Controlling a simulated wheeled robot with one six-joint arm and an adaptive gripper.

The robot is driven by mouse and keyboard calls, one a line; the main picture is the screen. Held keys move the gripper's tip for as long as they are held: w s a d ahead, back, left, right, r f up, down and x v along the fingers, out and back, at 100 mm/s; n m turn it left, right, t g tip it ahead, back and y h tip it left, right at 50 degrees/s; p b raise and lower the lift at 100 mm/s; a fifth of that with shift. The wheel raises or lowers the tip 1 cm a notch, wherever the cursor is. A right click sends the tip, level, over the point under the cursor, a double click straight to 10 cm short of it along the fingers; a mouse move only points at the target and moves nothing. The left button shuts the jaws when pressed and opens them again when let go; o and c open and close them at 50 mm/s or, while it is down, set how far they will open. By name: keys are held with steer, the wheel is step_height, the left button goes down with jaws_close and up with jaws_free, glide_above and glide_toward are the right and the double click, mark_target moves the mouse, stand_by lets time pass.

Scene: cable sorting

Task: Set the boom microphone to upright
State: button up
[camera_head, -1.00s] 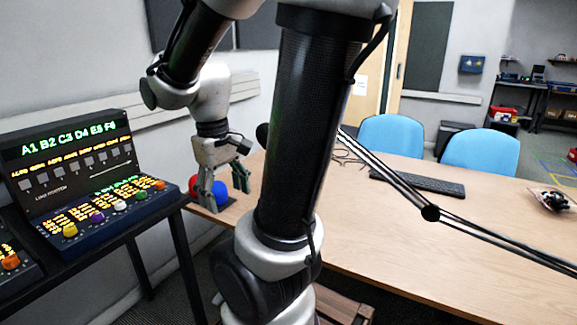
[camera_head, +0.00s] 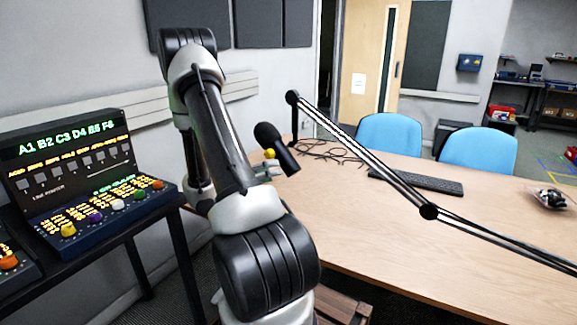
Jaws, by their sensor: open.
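The boom microphone (camera_head: 276,148) is a black cylinder with a rounded head. It is tilted, its head up and to the left, near the upper end of the boom arm (camera_head: 365,152). The boom arm has pale rods and black joints and runs down to the right across the table. My gripper (camera_head: 270,168) shows only as small grey-green parts just left of the microphone's lower end. My own arm link hides most of it. Its jaws are open, and I cannot tell whether they touch the microphone.
A yellow ball-like thing (camera_head: 269,154) shows beside the microphone. Loose cables (camera_head: 335,150) and a keyboard (camera_head: 430,182) lie on the wooden table (camera_head: 400,240). Blue chairs (camera_head: 390,133) stand behind it. A control console (camera_head: 85,190) stands at left. The table's front is clear.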

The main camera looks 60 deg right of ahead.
mark_target(288, 164)
steer(key=shift+n+h, duration=0.3)
steer(key=shift+n, duration=0.3)
steer(key=x, duration=0.7)
steer(key=shift+d+r, duration=0.35)
steer(key=shift+r, duration=0.05)
steer(key=c, duration=1.5)
